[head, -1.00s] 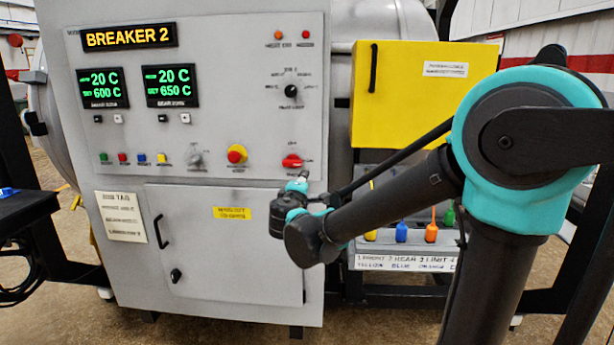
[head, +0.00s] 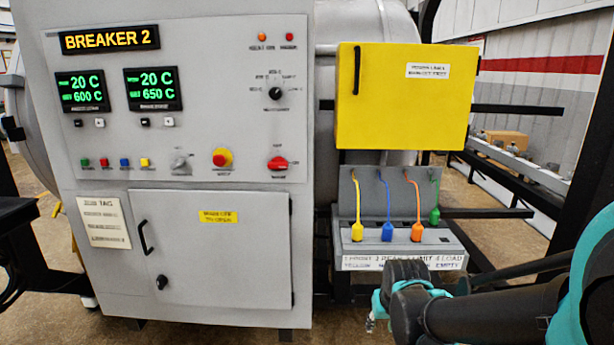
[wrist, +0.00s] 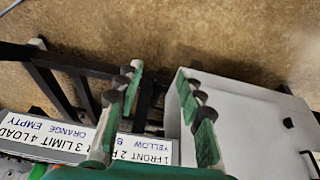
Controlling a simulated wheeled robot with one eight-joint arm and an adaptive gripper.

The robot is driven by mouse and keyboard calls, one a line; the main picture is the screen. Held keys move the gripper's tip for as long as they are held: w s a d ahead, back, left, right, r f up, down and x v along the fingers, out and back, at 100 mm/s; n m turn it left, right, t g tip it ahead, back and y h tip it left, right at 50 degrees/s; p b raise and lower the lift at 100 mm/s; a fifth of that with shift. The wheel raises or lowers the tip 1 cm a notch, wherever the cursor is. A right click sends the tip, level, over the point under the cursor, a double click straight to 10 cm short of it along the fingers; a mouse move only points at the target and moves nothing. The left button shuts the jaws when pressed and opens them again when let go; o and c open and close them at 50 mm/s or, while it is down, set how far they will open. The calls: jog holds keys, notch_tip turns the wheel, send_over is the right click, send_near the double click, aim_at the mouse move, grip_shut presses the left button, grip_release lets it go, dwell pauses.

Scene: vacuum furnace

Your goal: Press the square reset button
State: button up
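Small square black (head: 78,123) and white (head: 168,121) buttons sit under the two displays. The labels are too blurred to tell which button is reset. My gripper (wrist: 158,75) is open and empty in the wrist view, its two green fingers apart above the floor and beside the label strip (wrist: 65,135).
A "BREAKER 2" display (head: 110,39) tops the panel. A red-yellow knob (head: 222,157) and red switch (head: 278,163) sit at its lower right. A yellow box (head: 402,95) is mounted right of it, above a shelf with yellow, blue, orange and green plugs (head: 387,232). The panel front is clear.

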jog(key=shift+c, duration=0.5)
grip_shut()
dwell(0.9)
